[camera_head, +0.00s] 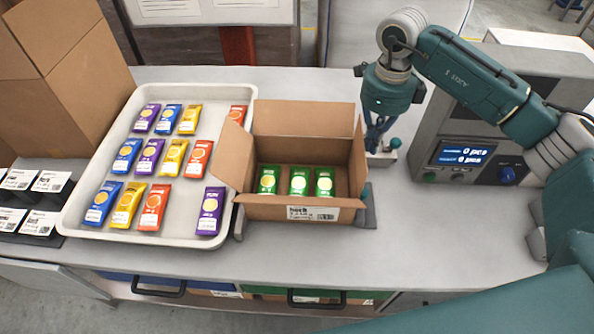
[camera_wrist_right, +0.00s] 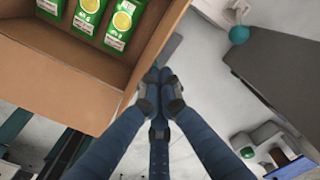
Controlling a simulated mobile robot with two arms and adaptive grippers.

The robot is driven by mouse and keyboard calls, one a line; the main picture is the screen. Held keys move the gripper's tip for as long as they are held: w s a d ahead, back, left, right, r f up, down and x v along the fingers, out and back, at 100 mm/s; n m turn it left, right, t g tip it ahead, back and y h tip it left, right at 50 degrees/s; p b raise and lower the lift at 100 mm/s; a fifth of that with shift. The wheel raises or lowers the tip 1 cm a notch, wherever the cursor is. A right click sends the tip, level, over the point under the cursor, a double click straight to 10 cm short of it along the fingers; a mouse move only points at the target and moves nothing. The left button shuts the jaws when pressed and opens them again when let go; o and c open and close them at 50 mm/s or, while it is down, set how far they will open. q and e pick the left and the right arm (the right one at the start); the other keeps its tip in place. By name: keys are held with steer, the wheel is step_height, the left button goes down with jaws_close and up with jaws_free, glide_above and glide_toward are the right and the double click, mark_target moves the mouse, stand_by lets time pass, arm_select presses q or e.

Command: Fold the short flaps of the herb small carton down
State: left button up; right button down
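The herb small carton (camera_head: 290,207) is an open brown box with a white label on its front. Three green packets (camera_head: 298,181) stand inside. Its left short flap (camera_head: 233,156) leans outward over the tray's edge. Its right short flap (camera_head: 358,158) stands up, seen nearly edge-on. The back long flap (camera_head: 303,119) is raised. My right gripper (camera_head: 376,138) is just right of the carton, beside the right flap, with nothing in it. In the right wrist view, its fingertips (camera_wrist_right: 159,88) are together, close beside the carton wall (camera_wrist_right: 95,95). My left gripper is out of view.
A white tray (camera_head: 70,215) with several coloured packets stands left of the carton. A larger brown carton (camera_head: 85,90) is at the far left. A grey weigher (camera_head: 470,120) with a lit display stands right. The counter (camera_head: 440,225) is clear at front right.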

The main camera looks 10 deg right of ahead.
steer(key=a, duration=0.3)
steer(key=shift+w+a+r, duration=0.1)
steer(key=shift+w+r, duration=0.15)
steer(key=shift+w, duration=0.15)
steer(key=a, duration=0.2)
steer(key=a+f+b, duration=0.1)
steer(key=shift+w+a, duration=0.2)
steer(key=shift+w, duration=0.2)
steer(key=shift+f, duration=0.15)
